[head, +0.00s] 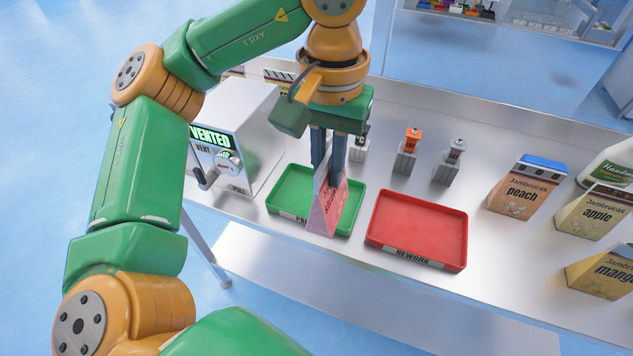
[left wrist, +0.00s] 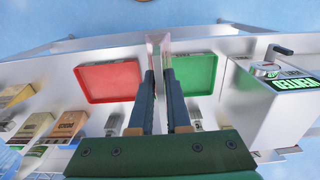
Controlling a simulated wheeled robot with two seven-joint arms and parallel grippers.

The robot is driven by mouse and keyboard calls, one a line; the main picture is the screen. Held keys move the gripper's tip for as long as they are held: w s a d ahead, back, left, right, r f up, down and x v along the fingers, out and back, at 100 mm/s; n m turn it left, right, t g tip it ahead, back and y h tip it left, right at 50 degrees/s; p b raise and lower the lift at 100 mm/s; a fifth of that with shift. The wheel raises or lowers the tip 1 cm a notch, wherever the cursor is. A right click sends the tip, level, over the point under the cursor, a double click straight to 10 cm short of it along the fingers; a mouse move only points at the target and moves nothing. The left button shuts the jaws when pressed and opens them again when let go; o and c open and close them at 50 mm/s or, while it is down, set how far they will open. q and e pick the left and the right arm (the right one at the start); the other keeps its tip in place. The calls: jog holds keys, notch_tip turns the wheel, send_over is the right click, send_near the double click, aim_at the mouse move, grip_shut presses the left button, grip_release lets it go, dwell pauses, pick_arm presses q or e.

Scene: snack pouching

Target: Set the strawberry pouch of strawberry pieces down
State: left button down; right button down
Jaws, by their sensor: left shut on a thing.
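The pink strawberry pouch (head: 325,208) is upright and edge-on in my left gripper (head: 329,172), which is shut on its top. In the head view the pouch appears in front of the right part of the green tray (head: 285,214); I cannot tell whether it touches anything below. In the left wrist view the pouch (left wrist: 158,49) stands between the two dark fingers (left wrist: 159,75), in line with the gap between the green tray (left wrist: 189,112) and the red tray (left wrist: 108,82). My right gripper is not in view.
The red tray marked REWORK (head: 416,228) lies right of the green one. A sealing machine (head: 225,150) showing VENTED stands at the left. Small stamps (head: 406,157) stand behind the trays. Cartons, including a peach one (head: 525,188), and a white jug (head: 610,165) stand at the right.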

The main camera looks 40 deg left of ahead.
pick_arm(q)
jog(key=w+a+f+p, duration=0.3)
jog(key=w+a+f, duration=0.5)
jog(key=f, duration=0.4)
jog(key=shift+w+a+f, duration=0.15)
jog(key=shift+w+a, duration=0.15)
jog(key=shift+w, duration=0.25)
jog(key=shift+f, duration=0.1)
jog(key=c, duration=0.9)
grip_release()
